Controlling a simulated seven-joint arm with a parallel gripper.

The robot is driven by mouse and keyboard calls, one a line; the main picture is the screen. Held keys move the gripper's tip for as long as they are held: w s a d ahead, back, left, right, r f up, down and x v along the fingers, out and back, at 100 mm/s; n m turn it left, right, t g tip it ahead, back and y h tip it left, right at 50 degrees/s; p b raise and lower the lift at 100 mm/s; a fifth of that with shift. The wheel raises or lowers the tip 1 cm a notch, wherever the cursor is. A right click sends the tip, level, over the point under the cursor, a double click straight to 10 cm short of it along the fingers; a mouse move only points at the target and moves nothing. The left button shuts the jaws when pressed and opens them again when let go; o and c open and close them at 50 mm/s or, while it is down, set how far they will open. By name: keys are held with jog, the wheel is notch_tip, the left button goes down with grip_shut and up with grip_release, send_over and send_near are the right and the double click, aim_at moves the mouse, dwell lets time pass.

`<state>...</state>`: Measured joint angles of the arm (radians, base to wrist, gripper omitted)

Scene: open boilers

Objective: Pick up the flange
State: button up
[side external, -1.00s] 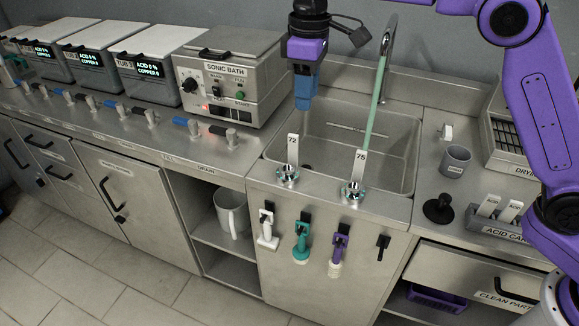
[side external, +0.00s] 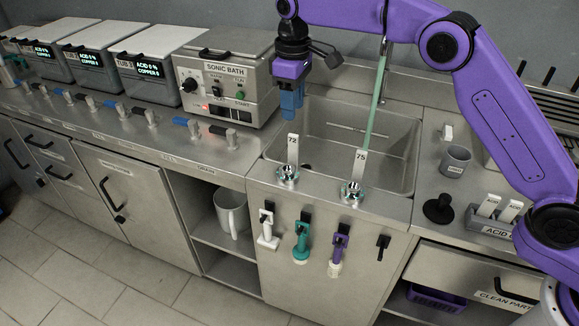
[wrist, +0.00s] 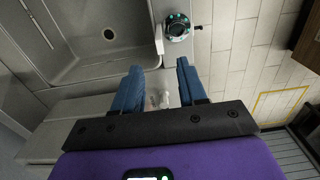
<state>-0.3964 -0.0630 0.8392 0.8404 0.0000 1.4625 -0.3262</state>
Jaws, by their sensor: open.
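Two small shiny metal flanges stand on the sink's front ledge in the side view. The left flange (side external: 287,174) has an upright white tag marked 72, and the right flange (side external: 352,191) has one marked 75. My gripper (side external: 291,112) hangs fingers down over the left part of the sink, behind and above the left flange. In the wrist view my gripper (wrist: 158,68) has its two blue fingers apart with nothing held. One flange (wrist: 177,27) shows at the top, beyond the fingertips; its tag number is not readable there.
The sink basin (side external: 340,145) lies below my gripper, with a tall faucet (side external: 386,75) behind. The sonic bath (side external: 228,85) stands close on the left. A grey cup (side external: 455,161) and black knob (side external: 438,208) are on the right counter. Spray handles (side external: 301,238) hang on the front.

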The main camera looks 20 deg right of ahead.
aim_at(293, 147)
notch_tip(293, 147, down, 12)
jog(key=shift+f, duration=0.2)
dwell(0.4)
jog(key=shift+c, duration=0.3)
grip_shut()
